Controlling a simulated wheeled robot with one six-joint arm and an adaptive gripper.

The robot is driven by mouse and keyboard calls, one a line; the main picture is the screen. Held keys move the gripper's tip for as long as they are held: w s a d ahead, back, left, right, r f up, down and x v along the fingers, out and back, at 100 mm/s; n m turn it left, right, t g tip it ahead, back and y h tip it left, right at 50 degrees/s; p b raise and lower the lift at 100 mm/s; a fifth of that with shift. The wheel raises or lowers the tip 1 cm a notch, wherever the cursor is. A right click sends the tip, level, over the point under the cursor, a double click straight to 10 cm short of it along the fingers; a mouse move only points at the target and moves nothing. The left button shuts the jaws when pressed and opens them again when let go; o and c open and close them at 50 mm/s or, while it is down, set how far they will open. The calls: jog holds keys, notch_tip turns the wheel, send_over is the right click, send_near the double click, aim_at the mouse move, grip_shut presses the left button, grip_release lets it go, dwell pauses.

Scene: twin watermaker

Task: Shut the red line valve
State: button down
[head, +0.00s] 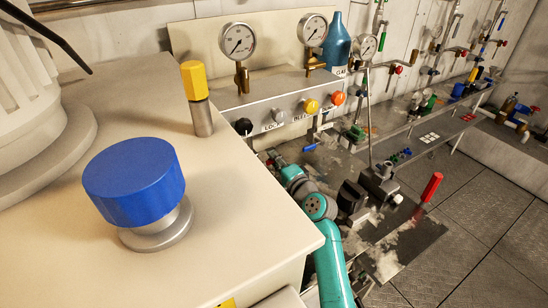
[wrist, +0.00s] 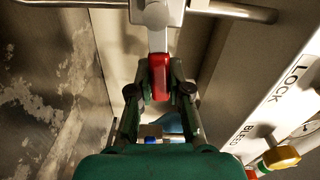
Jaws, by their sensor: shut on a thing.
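In the wrist view my gripper (wrist: 160,88) has its green fingers closed on both sides of a short red handle (wrist: 159,66). The handle joins a pale metal valve body (wrist: 157,14) on a horizontal pipe (wrist: 232,10). In the head view my teal arm (head: 330,258) reaches up beside the label panel; I cannot make out my fingertips or the gripped handle there. A separate upright red handle (head: 431,187) stands further right in the head view, apart from my arm.
A panel (wrist: 292,98) with LOCK and BLEED labels runs close along the right in the wrist view. In the head view, a cabinet top (head: 235,210) carries a blue knob (head: 134,178). Gauges (head: 237,41) stand above the panel. Floor at right (head: 490,215) looks clear.

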jog(key=shift+f+m, duration=0.3)
jog(key=shift+m, duration=0.2)
jog(key=c, duration=1.1)
grip_release()
jog(key=v, duration=1.2)
